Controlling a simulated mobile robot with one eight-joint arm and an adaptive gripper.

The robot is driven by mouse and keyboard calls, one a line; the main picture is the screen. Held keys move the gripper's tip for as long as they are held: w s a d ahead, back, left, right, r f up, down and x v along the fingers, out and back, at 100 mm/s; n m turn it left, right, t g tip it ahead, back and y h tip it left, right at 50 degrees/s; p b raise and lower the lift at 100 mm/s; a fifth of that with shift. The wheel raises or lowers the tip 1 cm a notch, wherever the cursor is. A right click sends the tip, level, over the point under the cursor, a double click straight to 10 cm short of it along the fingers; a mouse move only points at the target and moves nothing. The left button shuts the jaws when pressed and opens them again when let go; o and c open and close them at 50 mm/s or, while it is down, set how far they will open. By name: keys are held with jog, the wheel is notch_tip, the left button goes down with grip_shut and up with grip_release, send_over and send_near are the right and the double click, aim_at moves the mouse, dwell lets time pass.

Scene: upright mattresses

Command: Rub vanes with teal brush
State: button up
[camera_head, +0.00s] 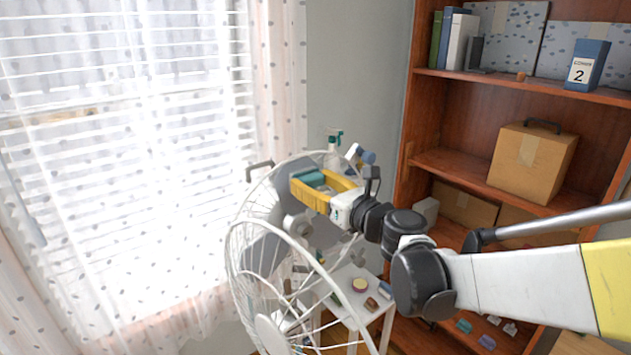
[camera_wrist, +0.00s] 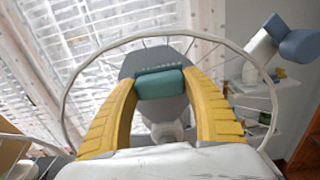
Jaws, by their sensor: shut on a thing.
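My gripper (camera_head: 308,189) has yellow fingers and is shut on a teal brush (camera_head: 307,177). In the wrist view, the teal brush (camera_wrist: 160,84) sits crosswise between the fingertips (camera_wrist: 161,90). A white wire-caged fan (camera_head: 232,265) stands in front of the window, with grey vanes (camera_head: 264,248) inside its ring. In the wrist view, a grey vane (camera_wrist: 150,63) shows right behind the brush. The brush overlaps this vane in the picture; I cannot tell whether they touch. The fan hub (camera_head: 297,226) lies below my gripper, and my arm and fingers hide part of the vanes.
A spray bottle (camera_head: 332,155) shows behind the ring. A wooden shelf unit (camera_head: 480,86) with boxes and books is at right. A bright window (camera_head: 120,140) with curtains fills the left.

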jog(key=s+a, duration=0.2)
jog(key=a, duration=0.1)
jog(key=shift+d, duration=0.1)
jog(key=shift+w, duration=0.1)
jog(key=shift+w+d, duration=0.65)
jog(key=shift+d, duration=0.3)
jog(key=shift+w+d, duration=0.6)
jog(key=shift+d, duration=0.35)
jog(key=shift+s+a, duration=0.65)
jog(key=shift+a, duration=0.35)
jog(key=shift+s+a, duration=0.65)
jog(key=shift+a, duration=0.3)
jog(key=shift+d, duration=0.1)
